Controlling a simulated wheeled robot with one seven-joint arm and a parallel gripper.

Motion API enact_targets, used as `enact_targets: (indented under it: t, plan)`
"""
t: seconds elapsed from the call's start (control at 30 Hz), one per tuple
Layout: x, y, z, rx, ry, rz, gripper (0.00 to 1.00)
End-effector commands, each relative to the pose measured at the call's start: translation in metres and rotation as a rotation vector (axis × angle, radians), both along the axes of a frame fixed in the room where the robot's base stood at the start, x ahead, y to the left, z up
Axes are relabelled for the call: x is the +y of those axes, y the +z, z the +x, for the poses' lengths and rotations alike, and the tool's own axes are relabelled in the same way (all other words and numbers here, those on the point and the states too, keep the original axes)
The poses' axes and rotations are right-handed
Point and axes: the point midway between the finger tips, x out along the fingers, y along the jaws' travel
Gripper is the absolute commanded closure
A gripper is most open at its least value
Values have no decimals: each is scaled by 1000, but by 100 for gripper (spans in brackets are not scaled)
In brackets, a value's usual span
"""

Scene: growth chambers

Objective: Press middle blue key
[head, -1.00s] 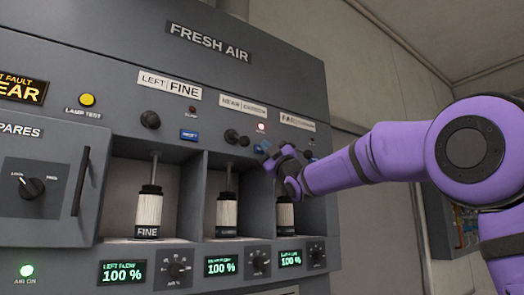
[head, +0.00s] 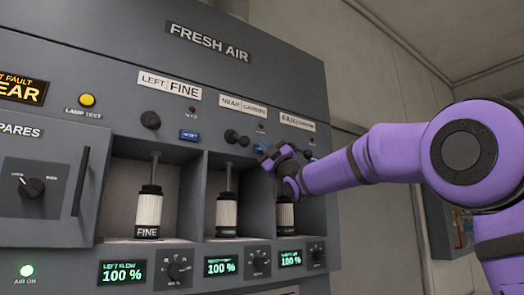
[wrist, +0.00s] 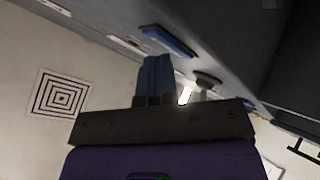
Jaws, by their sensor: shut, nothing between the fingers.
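The middle blue key (head: 262,146) sits on the grey panel under the NEAR CARBON label, right of a black knob. In the head view my gripper (head: 270,160) is at its lower right and hides part of that area. In the wrist view my gripper (wrist: 157,60) is shut and empty, its fingertips just below a blue key (wrist: 168,40) on the panel. They look very close to it; I cannot tell whether they touch. The small lamp (head: 261,127) above the middle key is dark.
Another blue key (head: 189,135) is on the left, under the LEFT FINE label. Black knobs (head: 150,120) stick out of the panel. Open bays below hold white cartridges (head: 149,213). Free space lies right of the cabinet.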

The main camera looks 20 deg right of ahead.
Motion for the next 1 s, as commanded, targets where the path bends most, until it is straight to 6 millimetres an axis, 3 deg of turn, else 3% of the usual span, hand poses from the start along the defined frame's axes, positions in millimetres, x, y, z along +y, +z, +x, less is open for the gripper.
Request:
enact_targets:
  t: [0.47,1.0]
  plan:
    - [0,0,1,1,0,0,100]
    - [-5,-1,-13,1,0,0,100]
